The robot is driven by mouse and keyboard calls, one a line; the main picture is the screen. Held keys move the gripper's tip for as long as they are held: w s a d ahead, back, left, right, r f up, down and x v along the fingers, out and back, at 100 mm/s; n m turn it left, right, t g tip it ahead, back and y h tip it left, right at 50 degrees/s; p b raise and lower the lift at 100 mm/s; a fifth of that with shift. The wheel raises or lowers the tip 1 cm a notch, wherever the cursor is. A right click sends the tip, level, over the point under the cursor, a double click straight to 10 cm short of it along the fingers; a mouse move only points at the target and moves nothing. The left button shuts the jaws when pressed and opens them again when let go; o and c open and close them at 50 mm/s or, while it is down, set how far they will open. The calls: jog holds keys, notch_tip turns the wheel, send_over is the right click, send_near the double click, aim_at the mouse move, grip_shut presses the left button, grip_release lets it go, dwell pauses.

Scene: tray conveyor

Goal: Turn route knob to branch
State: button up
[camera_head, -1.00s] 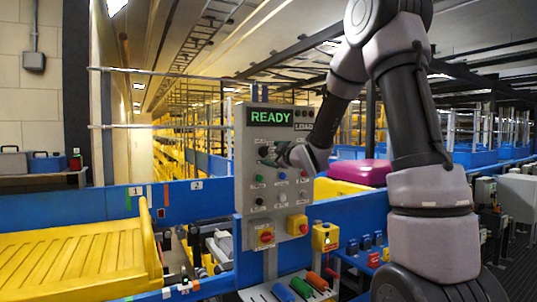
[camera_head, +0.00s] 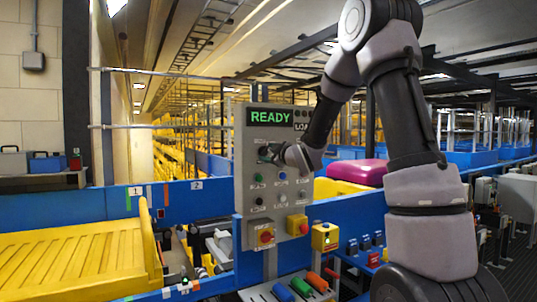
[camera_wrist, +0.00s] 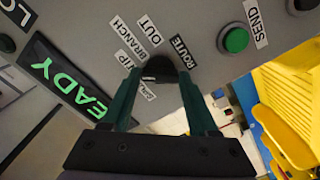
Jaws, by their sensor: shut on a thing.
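The grey control panel (camera_head: 246,195) stands upright in the middle of the head view, its green display reading READY. In the wrist view the dark route knob (camera_wrist: 160,69) sits beside a ROUTE label (camera_wrist: 184,50), with OUT and BRANCH labels (camera_wrist: 133,50) around it and another label partly hidden. My gripper (camera_wrist: 158,78) is shut on the knob, one green-dark finger on each side. It also shows in the head view (camera_head: 268,153) at the upper part of the panel. Which way the knob points is hard to tell between the fingers.
A green button (camera_wrist: 235,40) labelled SEND is close to the knob. Lower on the panel are more buttons and a red stop button (camera_head: 266,236) on a yellow box. A yellow slatted tray (camera_head: 75,262) lies at the left, behind a blue rail.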

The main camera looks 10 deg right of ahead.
jog(key=m, duration=0.3)
jog(key=shift+m, duration=2.2)
jog(key=o, duration=1.4)
jog(key=shift+s, duration=0.1)
